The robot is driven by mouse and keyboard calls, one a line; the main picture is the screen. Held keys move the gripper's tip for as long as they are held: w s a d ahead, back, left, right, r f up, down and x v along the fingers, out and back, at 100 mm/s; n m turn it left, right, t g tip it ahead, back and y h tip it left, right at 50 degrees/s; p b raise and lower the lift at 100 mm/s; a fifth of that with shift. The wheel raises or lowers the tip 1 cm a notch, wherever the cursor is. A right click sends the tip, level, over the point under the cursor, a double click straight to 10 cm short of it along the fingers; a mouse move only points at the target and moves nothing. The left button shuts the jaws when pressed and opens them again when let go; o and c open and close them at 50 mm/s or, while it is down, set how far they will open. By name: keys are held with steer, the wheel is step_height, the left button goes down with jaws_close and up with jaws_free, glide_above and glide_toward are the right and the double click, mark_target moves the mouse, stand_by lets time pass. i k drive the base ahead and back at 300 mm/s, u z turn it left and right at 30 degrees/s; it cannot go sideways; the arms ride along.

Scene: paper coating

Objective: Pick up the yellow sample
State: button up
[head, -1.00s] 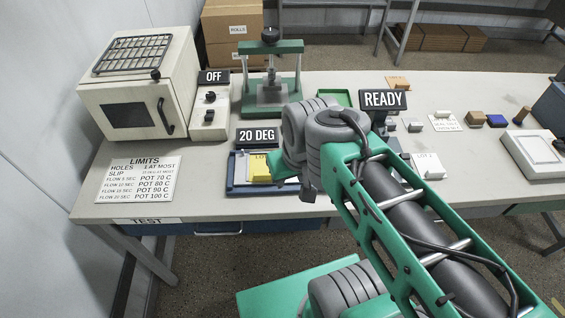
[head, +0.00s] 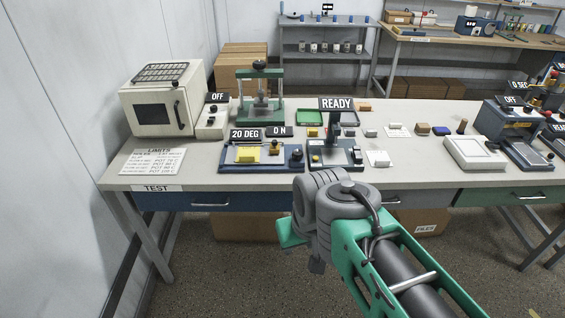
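A yellow sample (head: 247,154) sits on the left part of a blue-edged tray device (head: 290,165) near the table's front edge, just below the 20 DEG sign (head: 246,134). A pale card lies around or under it. My arm stands in the lower middle of the head view, in front of the table and to the right of the sample. My gripper's fingertips do not show, so what they hold is hidden. Nothing is seen touching the sample.
A dark upright device (head: 335,150) stands right of the tray, under the READY sign (head: 338,103). A green press (head: 260,95) and a white oven (head: 163,100) stand behind. Several small blocks lie to the right. A limits sheet (head: 152,162) lies at the left.

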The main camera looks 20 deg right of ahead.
mark_target(248, 151)
steer(key=z, duration=0.55)
steer(key=i, duration=0.9)
steer(key=u, duration=0.55)
